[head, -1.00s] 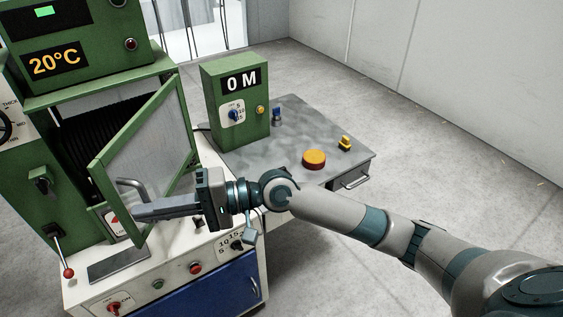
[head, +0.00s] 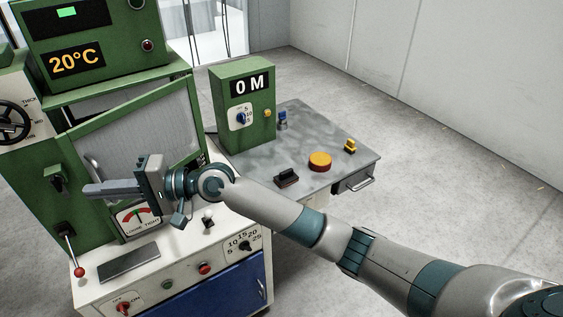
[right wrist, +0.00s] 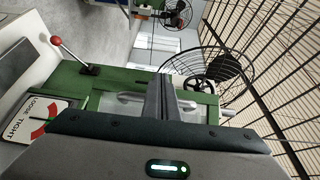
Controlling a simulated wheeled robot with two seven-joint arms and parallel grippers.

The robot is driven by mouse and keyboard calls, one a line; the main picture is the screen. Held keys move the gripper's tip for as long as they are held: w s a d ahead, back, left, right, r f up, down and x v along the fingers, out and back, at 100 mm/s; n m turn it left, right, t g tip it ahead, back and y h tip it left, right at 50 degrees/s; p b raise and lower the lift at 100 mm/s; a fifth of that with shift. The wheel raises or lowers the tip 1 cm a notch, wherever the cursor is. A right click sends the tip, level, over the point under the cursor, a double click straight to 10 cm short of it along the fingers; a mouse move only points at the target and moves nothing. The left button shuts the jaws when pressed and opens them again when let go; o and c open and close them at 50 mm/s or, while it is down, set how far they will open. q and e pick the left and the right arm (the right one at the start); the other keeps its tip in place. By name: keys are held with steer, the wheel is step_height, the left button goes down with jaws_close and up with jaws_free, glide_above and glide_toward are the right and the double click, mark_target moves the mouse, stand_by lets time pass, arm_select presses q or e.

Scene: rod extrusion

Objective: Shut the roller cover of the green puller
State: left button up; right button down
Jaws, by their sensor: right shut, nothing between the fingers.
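The green puller (head: 35,165) stands at the left of the head view. Its roller cover (head: 140,130), a clear panel in a green frame, stands slightly ajar, with a dark wedge of gap along its top. The rollers behind it are mostly hidden. My right gripper (head: 88,189) is shut and empty in front of the lower left part of the cover. In the right wrist view its fingers (right wrist: 165,95) point at the cover, beside the grey cover handle (right wrist: 130,101). I cannot tell whether they touch it. My left gripper is not in view.
A red-knobbed lever (head: 78,270) stands at the puller's front left. A loose-tight gauge (head: 137,217) is below the cover. A green box reading 0 M (head: 243,105) and a grey table (head: 330,150) with buttons are to the right. The floor at right is clear.

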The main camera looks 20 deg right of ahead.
mark_target(96, 176)
steer(key=shift+m+t, duration=0.5)
steer(key=shift+t, duration=0.2)
steer(key=w+a, duration=0.1)
steer(key=w, duration=0.1)
steer(key=w+a, duration=0.1)
steer(key=w, duration=0.1)
steer(key=w+a, duration=0.1)
steer(key=w, duration=0.1)
steer(key=shift+a, duration=0.4)
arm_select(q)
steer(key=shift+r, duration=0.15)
arm_select(e)
steer(key=shift+w+a+m+t+h, duration=0.3)
steer(key=shift+w+t+h, duration=0.1)
steer(key=shift+w+t, duration=0.15)
arm_select(q)
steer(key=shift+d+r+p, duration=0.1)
steer(key=shift+p, duration=0.25)
arm_select(e)
steer(key=shift+s, duration=0.1)
